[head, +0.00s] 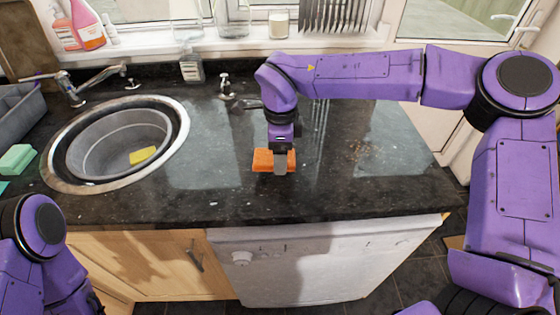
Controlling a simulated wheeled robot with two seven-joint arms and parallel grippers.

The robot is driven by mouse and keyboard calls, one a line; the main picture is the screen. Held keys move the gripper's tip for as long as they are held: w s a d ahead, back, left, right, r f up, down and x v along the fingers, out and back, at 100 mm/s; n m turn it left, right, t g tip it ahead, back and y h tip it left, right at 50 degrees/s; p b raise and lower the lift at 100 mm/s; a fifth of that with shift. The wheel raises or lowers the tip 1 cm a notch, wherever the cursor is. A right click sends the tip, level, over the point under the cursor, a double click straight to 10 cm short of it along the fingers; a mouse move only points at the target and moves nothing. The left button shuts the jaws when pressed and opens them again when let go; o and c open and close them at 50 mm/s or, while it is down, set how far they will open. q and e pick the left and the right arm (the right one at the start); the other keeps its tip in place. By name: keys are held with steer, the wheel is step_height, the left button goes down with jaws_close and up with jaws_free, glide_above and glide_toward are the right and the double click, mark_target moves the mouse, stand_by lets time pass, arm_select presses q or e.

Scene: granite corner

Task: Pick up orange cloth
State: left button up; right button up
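The orange cloth (262,160) is a small folded block on the dark granite worktop, right of the sink. My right gripper (281,163) points straight down over it. One grey finger shows in front of the cloth's near side, and the far finger is hidden. Whether the fingers press on the cloth cannot be told, and the cloth appears to rest on the worktop. Only part of my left arm shows at the lower left, and its gripper is out of view.
The round sink (110,140) holds a yellow sponge (143,155). A tap (85,85) and a soap bottle (191,65) stand behind. A green sponge (16,159) and a grey rack (18,115) are at the left.

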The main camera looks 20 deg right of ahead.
steer(key=s+r+b, duration=0.2)
steer(key=s+r, duration=0.7)
steer(key=s, duration=0.5)
steer(key=shift+d+r+b, duration=0.3)
steer(key=shift+d+b, duration=0.1)
steer(key=shift+o, duration=0.5)
steer(key=shift+f, duration=0.1)
